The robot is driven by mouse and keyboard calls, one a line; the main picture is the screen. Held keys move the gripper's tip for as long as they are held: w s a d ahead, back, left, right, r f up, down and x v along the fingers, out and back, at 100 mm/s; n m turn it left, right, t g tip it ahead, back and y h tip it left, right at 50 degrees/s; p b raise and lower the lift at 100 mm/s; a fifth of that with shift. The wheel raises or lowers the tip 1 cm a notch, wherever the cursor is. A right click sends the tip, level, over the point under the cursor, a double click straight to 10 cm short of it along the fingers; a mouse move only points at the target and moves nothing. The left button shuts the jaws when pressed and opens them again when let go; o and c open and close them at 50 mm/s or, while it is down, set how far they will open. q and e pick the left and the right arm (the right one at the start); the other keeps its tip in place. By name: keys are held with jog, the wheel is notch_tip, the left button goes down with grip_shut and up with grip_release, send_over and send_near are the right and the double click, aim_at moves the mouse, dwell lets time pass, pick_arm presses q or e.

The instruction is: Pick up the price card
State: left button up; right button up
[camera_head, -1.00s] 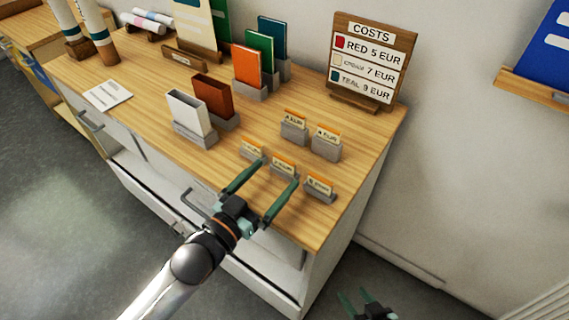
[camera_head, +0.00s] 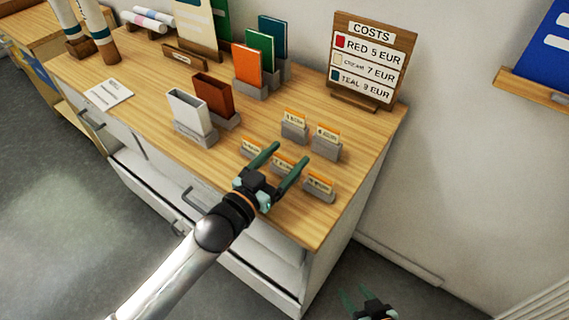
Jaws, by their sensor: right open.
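Several small price cards with orange top edges stand in grey holders on the wooden tabletop. Two are in the back row, a left card (camera_head: 294,118) and a right card (camera_head: 327,134). In the front row are a left card (camera_head: 251,147), a middle card (camera_head: 283,163) and a right card (camera_head: 319,184). My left gripper (camera_head: 291,152) is open, its fingers spread on either side of the middle front card and partly covering it. I cannot tell whether they touch it. My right gripper (camera_head: 356,291) is open and empty at the bottom edge, beside the table.
A COSTS board (camera_head: 371,62) stands at the back right. A white holder card (camera_head: 189,112), a brown one (camera_head: 212,97) and an orange booklet (camera_head: 247,65) stand left of the cards. A white paper (camera_head: 108,94) lies at the left. Open tabletop lies between.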

pick_arm(q)
jog(key=c, duration=1)
jog(key=shift+o, duration=0.2)
jog(key=shift+r, duration=0.1)
